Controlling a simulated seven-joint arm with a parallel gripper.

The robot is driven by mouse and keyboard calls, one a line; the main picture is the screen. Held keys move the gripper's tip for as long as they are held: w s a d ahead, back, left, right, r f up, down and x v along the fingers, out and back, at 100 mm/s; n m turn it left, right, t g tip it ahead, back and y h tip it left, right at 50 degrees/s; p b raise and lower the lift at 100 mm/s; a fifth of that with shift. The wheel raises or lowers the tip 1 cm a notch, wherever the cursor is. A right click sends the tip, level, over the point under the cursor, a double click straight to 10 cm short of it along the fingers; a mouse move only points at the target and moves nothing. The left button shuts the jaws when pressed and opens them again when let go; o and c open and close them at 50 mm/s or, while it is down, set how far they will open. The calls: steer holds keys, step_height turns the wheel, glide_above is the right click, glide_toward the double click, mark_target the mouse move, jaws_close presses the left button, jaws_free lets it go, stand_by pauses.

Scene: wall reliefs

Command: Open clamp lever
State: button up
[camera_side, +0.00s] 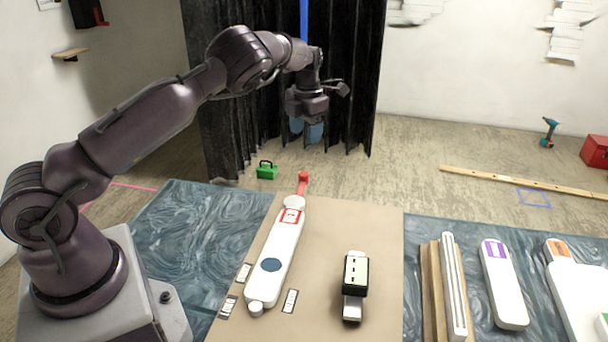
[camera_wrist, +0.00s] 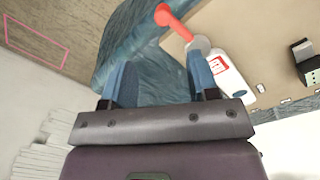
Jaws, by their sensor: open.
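The clamp lever (camera_side: 303,183) is red and sticks up and away from the far end of a long white body (camera_side: 282,255) on the tan board. In the wrist view the red lever (camera_wrist: 174,21) shows at the top, beyond my fingertips, joined to a grey round pivot (camera_wrist: 200,45). My gripper (camera_side: 306,130) hangs in the air above and behind the lever, apart from it. In the wrist view my gripper (camera_wrist: 158,75) has its two blue fingers spread with nothing between them.
A black and white device (camera_side: 355,283) stands on the tan board (camera_side: 329,225) right of the white body. Several white parts, one with a purple label (camera_side: 497,251), lie further right. A small green box (camera_side: 267,170) is on the floor behind. A dark curtain (camera_side: 235,90) hangs behind my arm.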

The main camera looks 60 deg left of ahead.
mark_target(304, 173)
steer(key=f+n, duration=0.1)
steer(key=f, duration=0.5)
steer(key=f+n, duration=0.1)
steer(key=f, duration=0.6)
steer(key=shift+s+a, duration=0.1)
steer(key=shift+s, duration=0.1)
jaws_close()
